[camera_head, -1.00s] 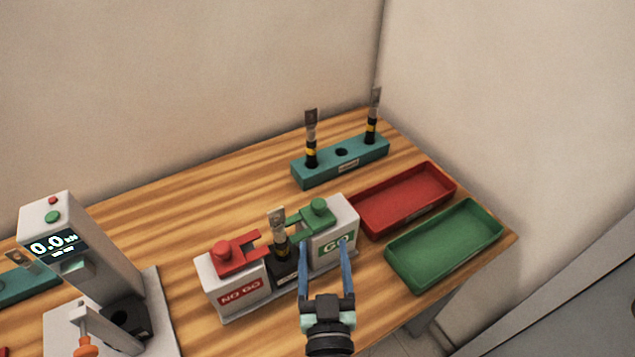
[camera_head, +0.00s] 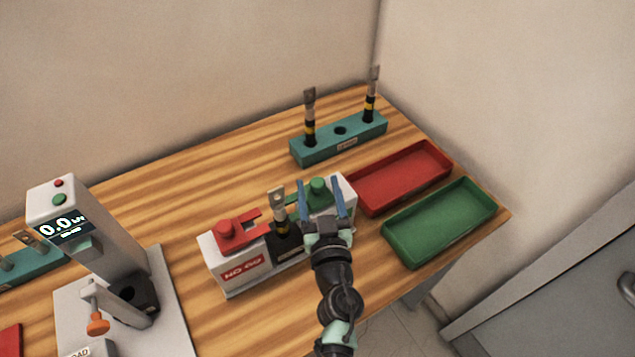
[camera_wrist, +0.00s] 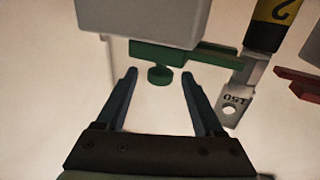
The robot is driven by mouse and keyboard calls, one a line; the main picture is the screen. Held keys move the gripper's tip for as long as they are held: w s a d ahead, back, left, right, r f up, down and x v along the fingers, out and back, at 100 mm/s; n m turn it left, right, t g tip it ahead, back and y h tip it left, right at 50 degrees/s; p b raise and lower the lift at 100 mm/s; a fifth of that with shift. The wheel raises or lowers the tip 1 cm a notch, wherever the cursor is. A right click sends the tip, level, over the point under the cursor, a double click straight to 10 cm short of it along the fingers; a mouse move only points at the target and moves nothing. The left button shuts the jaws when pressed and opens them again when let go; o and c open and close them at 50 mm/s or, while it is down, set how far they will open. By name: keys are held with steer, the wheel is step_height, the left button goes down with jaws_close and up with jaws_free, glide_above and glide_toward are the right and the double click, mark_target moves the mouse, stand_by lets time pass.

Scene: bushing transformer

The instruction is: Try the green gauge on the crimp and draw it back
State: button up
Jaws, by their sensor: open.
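The green gauge (camera_head: 318,187), a flat fork with a round knob, sits on the grey GO block (camera_head: 345,190). The crimp piece (camera_head: 278,203), a metal lug on a yellow-and-black body, stands upright in the black middle holder (camera_head: 285,240). My gripper (camera_head: 320,184) is open, one finger on either side of the knob. The wrist view, where things appear upside down, shows the knob (camera_wrist: 160,76) between my fingertips with gaps beside it. The lug (camera_wrist: 236,98), marked 150, is at right. The fork points toward it; I cannot tell whether they touch.
The red gauge (camera_head: 230,233) rests on the NO GO block (camera_head: 238,268) at left. A red tray (camera_head: 402,190) and a green tray (camera_head: 440,250) lie at right. A teal rack (camera_head: 340,150) with two upright pieces stands behind. A tester (camera_head: 95,230) stands at left.

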steer(key=shift+w+a, duration=0.15)
steer(key=shift+w, duration=0.8)
jaws_close()
stand_by(0.8)
